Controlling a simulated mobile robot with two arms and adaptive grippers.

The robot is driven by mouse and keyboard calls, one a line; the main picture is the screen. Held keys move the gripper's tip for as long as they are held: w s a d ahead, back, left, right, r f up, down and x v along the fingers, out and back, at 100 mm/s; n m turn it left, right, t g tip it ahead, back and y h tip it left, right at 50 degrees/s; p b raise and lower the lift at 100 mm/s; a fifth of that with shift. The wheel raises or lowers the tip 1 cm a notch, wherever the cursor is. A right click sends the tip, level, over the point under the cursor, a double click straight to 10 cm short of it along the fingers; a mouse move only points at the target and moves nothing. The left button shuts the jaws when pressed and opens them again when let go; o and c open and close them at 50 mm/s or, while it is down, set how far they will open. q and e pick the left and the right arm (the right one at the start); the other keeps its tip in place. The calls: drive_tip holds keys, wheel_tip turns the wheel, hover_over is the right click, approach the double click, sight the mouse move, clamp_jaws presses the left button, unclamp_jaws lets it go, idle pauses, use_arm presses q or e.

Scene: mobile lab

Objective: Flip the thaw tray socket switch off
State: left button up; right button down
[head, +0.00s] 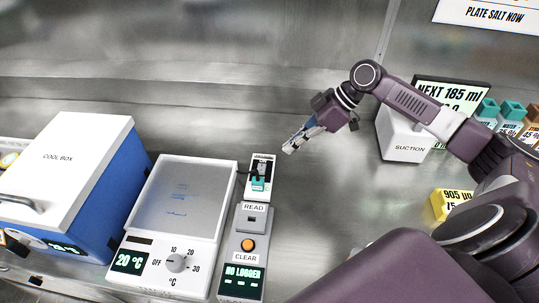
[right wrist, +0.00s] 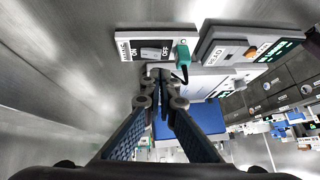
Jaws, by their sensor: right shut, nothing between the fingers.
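The socket panel (head: 268,160) is a small white plate behind the logger box, with a teal plug (head: 258,184) in it. In the right wrist view the panel (right wrist: 126,34) shows its switch (right wrist: 150,48) between the ON and OFF marks, beside the plug (right wrist: 183,54); I cannot tell which side is pressed. The thaw tray (head: 182,197), white with a 20 °C display, stands left of the socket. My right gripper (head: 288,151) is shut and empty, apart from the panel to its upper right; its fingertips (right wrist: 160,75) appear just below the switch. My left gripper is out of view.
The logger box (head: 243,245) with READ and CLEAR labels stands in front of the socket. A blue cool box (head: 85,160) is at left. A white SUCTION box (head: 405,142) is at right. A dark cord runs from the plug. Bare metal counter lies around the right gripper.

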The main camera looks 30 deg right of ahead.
sight(261, 170)
drive_tip(key=w+a+r+g+h+p, duration=0.1)
drive_tip(key=w+a+r+h+p, duration=0.2)
drive_tip(key=r, duration=0.2)
drive_tip(key=shift+w+a+r+g+h, duration=0.25)
drive_tip(key=shift+w+r+g+h, duration=0.05)
drive_tip(key=shift+r+g+h, duration=0.1)
drive_tip(key=shift+f, duration=0.1)
drive_tip(key=p+x, duration=0.1)
drive_tip(key=x, duration=0.3)
drive_tip(key=p+x, duration=0.1)
drive_tip(key=x, duration=0.3)
drive_tip(key=s+p+x, duration=0.1)
drive_tip(key=x, duration=0.3)
drive_tip(key=shift+w+d+f+p, duration=0.1)
drive_tip(key=shift+d+f+p, duration=0.05)
drive_tip(key=shift+f+p, duration=0.3)
drive_tip(key=shift+f, duration=0.6)
